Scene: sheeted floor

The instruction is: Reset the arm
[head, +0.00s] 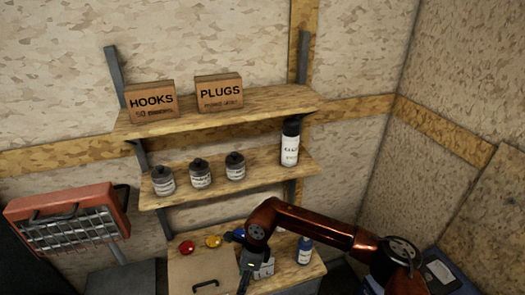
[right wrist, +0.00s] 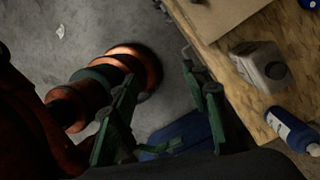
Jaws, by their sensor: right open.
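My right arm (head: 315,228) reaches in from the lower right of the head view, over the wooden bench. Its gripper (head: 244,272) points down by the bench, partly cut off by the bottom edge. In the right wrist view the green fingers of the right gripper (right wrist: 163,88) are spread apart with nothing held between them. Grey floor (right wrist: 172,55) and a red-brown, rounded part of a robot arm lie behind the fingers. My left gripper is not in the head view.
A grey-white container (right wrist: 262,65) and a blue bottle (right wrist: 291,128) stand on the bench (right wrist: 233,95), right of the fingers. Shelves above hold jars (head: 201,174), a tall bottle (head: 290,142) and two boxes (head: 151,100). An orange work lamp (head: 68,203) is at left.

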